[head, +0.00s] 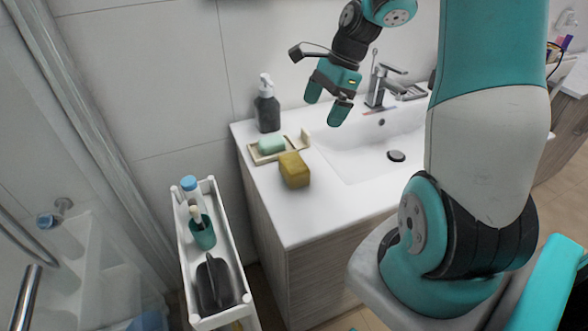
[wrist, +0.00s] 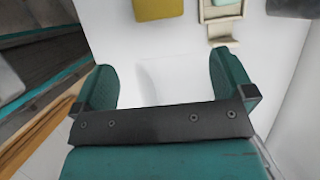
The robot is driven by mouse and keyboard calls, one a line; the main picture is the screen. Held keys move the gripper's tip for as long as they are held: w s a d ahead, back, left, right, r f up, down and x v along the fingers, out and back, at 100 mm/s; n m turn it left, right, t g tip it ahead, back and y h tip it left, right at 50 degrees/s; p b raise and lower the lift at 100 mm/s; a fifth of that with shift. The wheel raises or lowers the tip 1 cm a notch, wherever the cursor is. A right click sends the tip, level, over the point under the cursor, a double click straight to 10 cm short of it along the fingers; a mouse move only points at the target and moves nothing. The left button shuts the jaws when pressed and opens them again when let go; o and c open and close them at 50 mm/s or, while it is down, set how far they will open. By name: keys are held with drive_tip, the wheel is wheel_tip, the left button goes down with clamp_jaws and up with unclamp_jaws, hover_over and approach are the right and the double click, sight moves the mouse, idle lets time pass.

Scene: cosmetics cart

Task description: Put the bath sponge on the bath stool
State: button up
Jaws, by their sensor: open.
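The bath sponge (head: 294,170) looks like a yellow-brown block lying on the white washbasin counter, left of the basin and near the front-left edge. It also shows at the top edge of the wrist view (wrist: 158,8), partly cut off. My gripper (head: 326,108) is open and empty, raised above the basin, up and to the right of the sponge and apart from it. In the wrist view, both fingers of my gripper (wrist: 167,85) stand wide apart with only white surface between them. I cannot make out a bath stool in either view.
A green soap (head: 271,145) sits on a beige dish (head: 256,158) beside the sponge. A dark pump bottle (head: 267,110) and the faucet (head: 377,85) stand behind. A narrow white cart (head: 184,240) holding bottles and a teal cup (head: 202,234) stands left of the counter.

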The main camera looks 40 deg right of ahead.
sight(297, 161)
drive_tip(key=p+x, duration=0.1)
drive_tip(key=x, duration=1)
drive_tip(key=shift+a+f, duration=0.2)
drive_tip(key=shift+f, duration=0.15)
drive_tip(key=shift+a+f, duration=0.35)
drive_tip(key=shift+f, duration=0.1)
drive_tip(key=p+x, duration=0.1)
drive_tip(key=x, duration=0.3)
drive_tip(key=shift+w+a+f, duration=0.1)
drive_tip(key=shift+a, duration=0.1)
drive_tip(key=c, duration=0.7)
